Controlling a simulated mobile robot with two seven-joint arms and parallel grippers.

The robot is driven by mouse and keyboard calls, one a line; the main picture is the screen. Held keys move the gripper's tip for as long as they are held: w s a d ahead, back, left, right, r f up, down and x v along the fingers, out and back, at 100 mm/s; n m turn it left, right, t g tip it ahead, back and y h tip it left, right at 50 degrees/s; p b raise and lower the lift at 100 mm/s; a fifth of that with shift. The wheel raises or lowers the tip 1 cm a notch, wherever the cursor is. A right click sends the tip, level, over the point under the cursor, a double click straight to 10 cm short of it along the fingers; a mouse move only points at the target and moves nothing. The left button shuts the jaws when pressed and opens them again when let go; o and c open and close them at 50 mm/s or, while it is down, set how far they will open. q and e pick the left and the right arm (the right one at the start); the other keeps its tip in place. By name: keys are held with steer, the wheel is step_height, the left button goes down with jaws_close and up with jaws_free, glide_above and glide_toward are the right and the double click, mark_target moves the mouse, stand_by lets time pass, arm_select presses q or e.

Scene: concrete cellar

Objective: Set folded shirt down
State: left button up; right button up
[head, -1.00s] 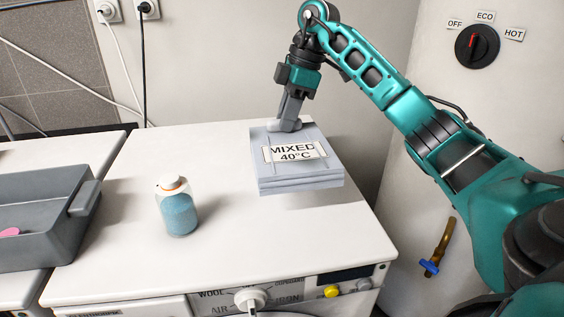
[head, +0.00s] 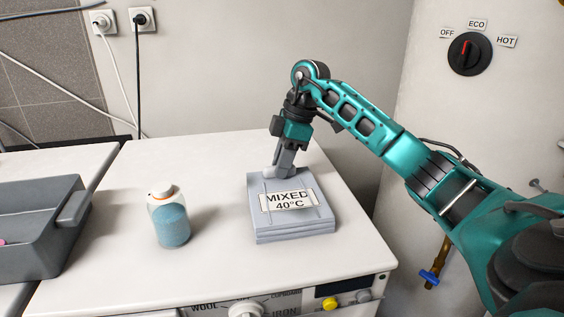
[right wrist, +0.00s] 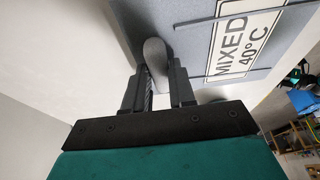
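The folded shirt (head: 262,222) is a flat grey-blue stack with a white "MIXED 40°C" label. In the head view it is level at the right part of the white machine top (head: 215,262), seemingly resting on it or very close above it. My right gripper (head: 280,170) points down at the shirt's back edge. In the right wrist view its fingers (right wrist: 160,72) close on a rounded grey part of the shirt, with the labelled face (right wrist: 200,38) beside them. The shirt's underside is hidden. My left gripper is not in view.
A bottle of blue contents (head: 170,222) stands left of the shirt. A dark grey bin (head: 35,245) sits further left. The machine's control panel (head: 300,302) runs along the front edge. Walls stand behind and to the right, with a dial (head: 469,54). Surface between bottle and shirt is free.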

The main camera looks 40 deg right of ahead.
steer(key=o, duration=0.4)
steer(key=shift+r, duration=0.15)
steer(key=p+v, duration=0.2)
steer(key=v, duration=1)
steer(key=shift+p, duration=0.3)
